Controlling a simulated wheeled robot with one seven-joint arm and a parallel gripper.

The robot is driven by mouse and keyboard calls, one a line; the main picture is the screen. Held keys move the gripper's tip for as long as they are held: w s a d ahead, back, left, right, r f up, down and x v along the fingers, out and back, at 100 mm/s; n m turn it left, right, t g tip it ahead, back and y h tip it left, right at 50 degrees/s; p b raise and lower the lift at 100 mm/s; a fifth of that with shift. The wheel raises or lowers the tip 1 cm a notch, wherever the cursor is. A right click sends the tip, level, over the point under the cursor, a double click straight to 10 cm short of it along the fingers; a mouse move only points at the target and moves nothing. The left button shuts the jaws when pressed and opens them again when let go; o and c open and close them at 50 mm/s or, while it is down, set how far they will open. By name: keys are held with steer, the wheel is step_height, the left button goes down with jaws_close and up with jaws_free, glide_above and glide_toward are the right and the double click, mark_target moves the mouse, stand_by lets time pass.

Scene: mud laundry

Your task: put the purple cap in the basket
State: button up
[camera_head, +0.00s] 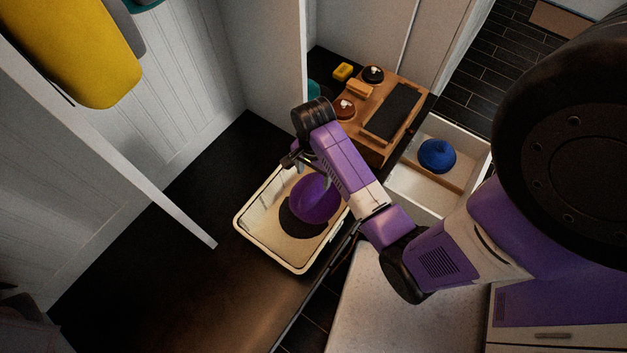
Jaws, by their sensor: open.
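The purple cap (314,199) shows within the outline of the cream basket (264,244), toward its right side, with a dark shadow or dark patch beside it on the basket floor. The arm covers part of the cap's right edge. I cannot tell whether the cap rests on the basket floor. My gripper (294,163) is open at the basket's far edge, above and left of the cap. Its fingers are small and dark here, and no cap shows between them.
A blue cap (437,155) sits in an open white drawer (416,195) at right. A wooden board (371,142) with dark-knobbed items, a yellow block (342,71) and a black pad (394,111) lies behind. A pale post (180,216) stands left of the basket. The dark bench left is clear.

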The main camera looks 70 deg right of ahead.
steer(key=s+a+r+n+t+h, duration=0.1)
steer(key=s+a+n+t, duration=0.15)
steer(key=a+n, duration=0.3)
steer(key=s+a+r+n+t+h, duration=0.1)
steer(key=a+r+n+t+h, duration=0.1)
steer(key=a+n+t, duration=0.4)
steer(key=s+a+r+n+t+y, duration=0.1)
steer(key=s+a+r+n+t, duration=0.1)
steer(key=r, duration=0.6)
steer(key=s+a+r+n+t+y, duration=0.1)
steer(key=s+a+r+n+t, duration=0.1)
steer(key=a+r+n, duration=0.2)
steer(key=s+a+r+n+t+y, duration=0.1)
steer(key=s+a+r+n+t, duration=0.1)
steer(key=r, duration=0.9)
steer(key=s+a+n, duration=0.1)
steer(key=a, duration=0.1)
steer(key=shift+a+r+n, duration=0.35)
